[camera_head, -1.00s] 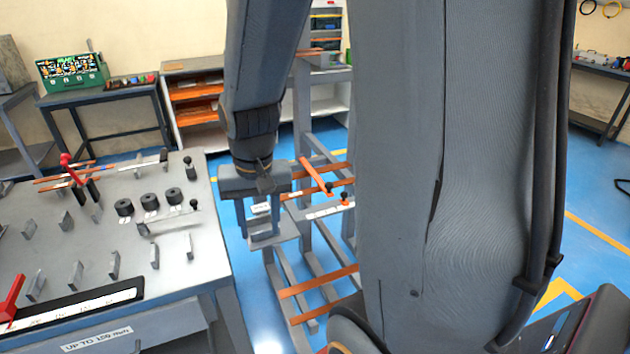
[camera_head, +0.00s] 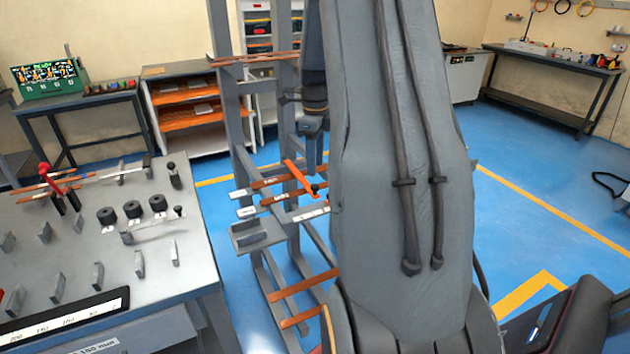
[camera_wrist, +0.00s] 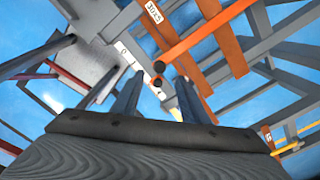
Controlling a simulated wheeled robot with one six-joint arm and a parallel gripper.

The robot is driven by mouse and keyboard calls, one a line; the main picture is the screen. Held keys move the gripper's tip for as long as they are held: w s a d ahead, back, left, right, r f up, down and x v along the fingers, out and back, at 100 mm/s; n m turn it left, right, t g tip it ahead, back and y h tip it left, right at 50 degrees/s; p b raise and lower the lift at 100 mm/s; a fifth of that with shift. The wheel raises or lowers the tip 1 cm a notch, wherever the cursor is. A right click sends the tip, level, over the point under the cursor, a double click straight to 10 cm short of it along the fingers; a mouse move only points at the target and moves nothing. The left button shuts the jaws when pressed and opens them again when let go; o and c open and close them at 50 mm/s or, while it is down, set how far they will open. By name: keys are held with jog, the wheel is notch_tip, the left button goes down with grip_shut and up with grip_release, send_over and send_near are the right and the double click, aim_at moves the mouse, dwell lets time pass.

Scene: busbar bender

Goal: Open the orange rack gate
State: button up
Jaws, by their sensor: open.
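The orange gate bar (camera_head: 297,174) slants across the front of the grey rack, with a black knob (camera_head: 314,188) at its lower right end. In the wrist view the gate bar (camera_wrist: 207,30) runs diagonally from the upper right down to the centre. My gripper (camera_head: 312,165) is just above the gate in the head view, partly hidden by my arm. I see no contact.
The grey rack (camera_head: 237,130) holds several copper bars (camera_head: 303,284) behind and below the gate. A small grey tray (camera_head: 245,238) sticks out on its left. The grey bender table (camera_head: 185,265) stands left. Blue floor (camera_head: 530,190) is open at right.

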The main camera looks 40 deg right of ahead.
aim_at(315, 186)
notch_tip(315, 186, down, 7)
jog(key=shift+a+r+p, duration=0.1)
jog(key=shift+p, duration=0.9)
grip_shut()
